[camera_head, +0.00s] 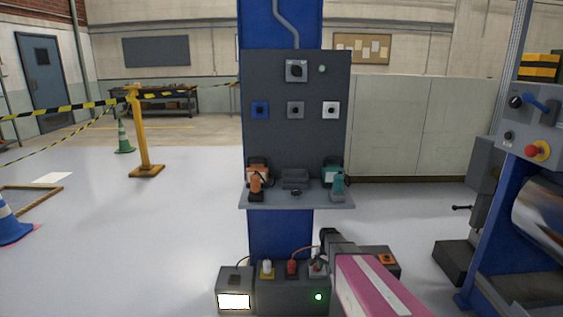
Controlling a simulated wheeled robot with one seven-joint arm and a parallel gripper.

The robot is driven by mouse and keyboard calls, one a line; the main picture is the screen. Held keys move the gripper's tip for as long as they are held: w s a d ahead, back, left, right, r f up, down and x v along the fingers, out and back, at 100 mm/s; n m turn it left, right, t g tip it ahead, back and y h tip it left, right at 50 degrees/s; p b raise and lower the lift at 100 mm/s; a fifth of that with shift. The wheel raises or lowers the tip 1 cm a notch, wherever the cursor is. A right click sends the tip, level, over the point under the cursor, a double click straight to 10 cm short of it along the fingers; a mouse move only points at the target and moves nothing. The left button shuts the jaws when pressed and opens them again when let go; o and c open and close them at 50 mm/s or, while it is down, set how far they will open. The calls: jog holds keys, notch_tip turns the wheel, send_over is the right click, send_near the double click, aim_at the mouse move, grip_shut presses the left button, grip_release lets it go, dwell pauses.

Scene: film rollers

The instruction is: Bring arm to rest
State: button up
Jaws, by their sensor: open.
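My arm reaches in from the bottom right, its pink and white link in front of the lower boxes. My gripper (329,238) is at its far end, dark and small in the picture. It is open, and I see nothing held in it. It appears below the grey shelf (297,204) of a dark panel (295,140) on a blue column. Whether it touches anything cannot be told.
The shelf holds an orange tool (256,183) and a teal tool (337,184). Below stand a box with a lit screen (234,301) and a dark box with plugs (292,294), partly behind my arm. A roller machine (538,225) stands right. Open floor lies left.

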jog(key=s+r+n, duration=0.4)
jog(key=s+r, duration=0.3)
jog(key=s, duration=0.3)
jog(key=s+a+r+n, duration=0.1)
jog(key=s+r+n, duration=0.3)
jog(key=s+r, duration=0.3)
jog(key=s, duration=0.3)
jog(key=shift+s+a, duration=0.15)
jog(key=shift+s, duration=0.05)
jog(key=shift+r, duration=0.1)
